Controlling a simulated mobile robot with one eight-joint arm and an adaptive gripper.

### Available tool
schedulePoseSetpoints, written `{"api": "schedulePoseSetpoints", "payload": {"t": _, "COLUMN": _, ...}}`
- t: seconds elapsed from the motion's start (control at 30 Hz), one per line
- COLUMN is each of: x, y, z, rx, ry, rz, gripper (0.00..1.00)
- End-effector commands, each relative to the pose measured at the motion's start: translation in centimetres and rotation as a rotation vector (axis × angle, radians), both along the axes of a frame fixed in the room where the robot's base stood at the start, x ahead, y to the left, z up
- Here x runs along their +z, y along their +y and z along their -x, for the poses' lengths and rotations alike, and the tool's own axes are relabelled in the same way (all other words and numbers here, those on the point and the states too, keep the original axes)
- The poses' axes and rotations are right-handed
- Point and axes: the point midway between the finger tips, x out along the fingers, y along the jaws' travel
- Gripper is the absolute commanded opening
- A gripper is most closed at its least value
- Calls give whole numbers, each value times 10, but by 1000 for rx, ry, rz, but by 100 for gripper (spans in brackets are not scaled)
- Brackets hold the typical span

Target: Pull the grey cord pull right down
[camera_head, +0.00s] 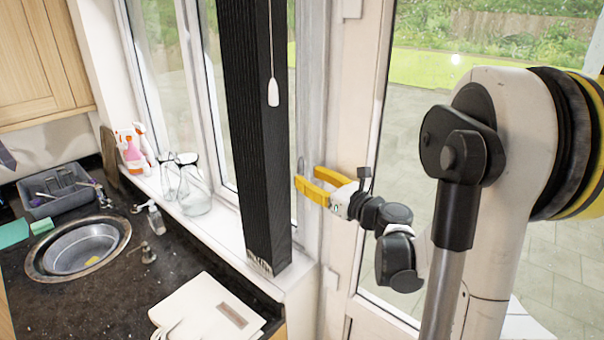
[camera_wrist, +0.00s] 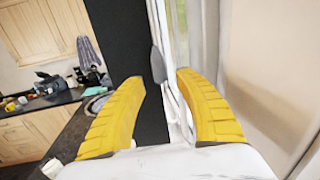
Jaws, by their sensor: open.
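In the wrist view the cord pull (camera_wrist: 157,64) shows between and beyond the two yellow fingertips, nearer the left one. My gripper (camera_head: 311,180) is open and empty, with yellow fingers pointing left, to the right of the post and lower in the picture than the pull. It also shows in the wrist view (camera_wrist: 160,80). The fingers appear apart from the pull.
Glass jars (camera_head: 195,190) and a spray bottle (camera_head: 133,150) stand by the window. A glazed door (camera_head: 400,130) is behind my arm.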

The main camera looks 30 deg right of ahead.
Motion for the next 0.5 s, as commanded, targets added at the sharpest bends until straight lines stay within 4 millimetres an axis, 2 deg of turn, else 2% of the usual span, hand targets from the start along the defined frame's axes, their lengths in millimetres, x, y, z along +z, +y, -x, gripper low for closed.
{"api": "schedulePoseSetpoints", "payload": {"t": 0.1, "x": 0, "y": -7, "z": 29, "rx": -4, "ry": 0, "rz": 0, "gripper": 40}}
{"api": "schedulePoseSetpoints", "payload": {"t": 0.3, "x": 0, "y": -13, "z": 67, "rx": -3, "ry": 0, "rz": 0, "gripper": 40}}
{"api": "schedulePoseSetpoints", "payload": {"t": 0.5, "x": 0, "y": -16, "z": 82, "rx": -1, "ry": 0, "rz": 0, "gripper": 40}}
